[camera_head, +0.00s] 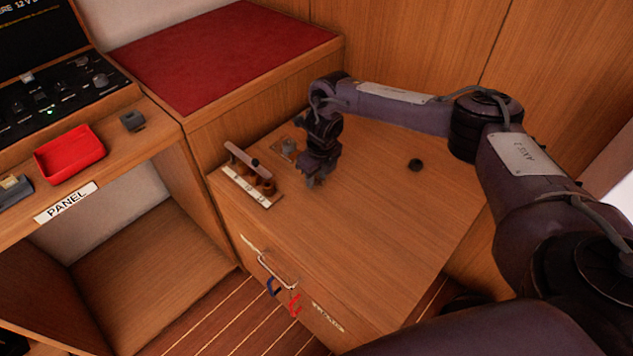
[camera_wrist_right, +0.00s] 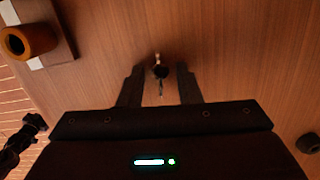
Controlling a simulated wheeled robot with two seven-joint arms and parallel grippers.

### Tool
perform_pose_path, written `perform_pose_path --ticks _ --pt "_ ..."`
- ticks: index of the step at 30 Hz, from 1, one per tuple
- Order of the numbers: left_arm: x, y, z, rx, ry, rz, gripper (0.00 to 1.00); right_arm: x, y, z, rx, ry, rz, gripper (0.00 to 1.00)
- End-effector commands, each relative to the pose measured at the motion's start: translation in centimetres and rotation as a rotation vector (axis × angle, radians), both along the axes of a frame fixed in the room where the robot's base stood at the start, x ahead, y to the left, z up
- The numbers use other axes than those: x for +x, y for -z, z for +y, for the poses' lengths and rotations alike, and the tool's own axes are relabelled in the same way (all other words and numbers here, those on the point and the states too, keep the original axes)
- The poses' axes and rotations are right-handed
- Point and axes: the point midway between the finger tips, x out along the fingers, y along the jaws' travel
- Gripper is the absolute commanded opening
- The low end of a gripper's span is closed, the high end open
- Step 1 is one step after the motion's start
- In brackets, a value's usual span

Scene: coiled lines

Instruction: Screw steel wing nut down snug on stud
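My right gripper (camera_head: 314,182) hangs low over the wooden cabinet top, beside the rack. In the right wrist view, its fingers (camera_wrist_right: 160,86) are apart. Between them is a small dark metal piece with a bright tip (camera_wrist_right: 160,72), which looks like the steel wing nut. A gap shows on each side, so the fingers do not seem to touch it. I cannot tell whether it sits on a stud. In the head view the gripper hides this piece. No stud can be made out clearly. My left gripper is not in view.
A wooden rack (camera_head: 240,178) with brown cups stands left of the gripper, near the cabinet edge. A grey fitting (camera_head: 289,147) is behind it. A black knob (camera_head: 415,165) is to the right. A red tray (camera_head: 70,153) lies on the panel shelf. The front-right top is clear.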

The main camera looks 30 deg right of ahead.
Motion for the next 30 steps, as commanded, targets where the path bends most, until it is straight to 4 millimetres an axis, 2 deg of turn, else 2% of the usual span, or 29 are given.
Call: perform_pose_path --ticks 3,10,30 --pt "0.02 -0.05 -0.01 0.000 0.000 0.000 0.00 -0.01 -0.04 0.01 0.000 0.000 0.000 0.28" --pt "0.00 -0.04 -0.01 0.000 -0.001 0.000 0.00 -0.02 -0.05 0.01 0.000 0.000 0.000 0.00" --pt "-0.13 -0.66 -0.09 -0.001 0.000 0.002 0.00 -0.02 -0.85 -0.01 0.000 0.000 0.001 0.00"
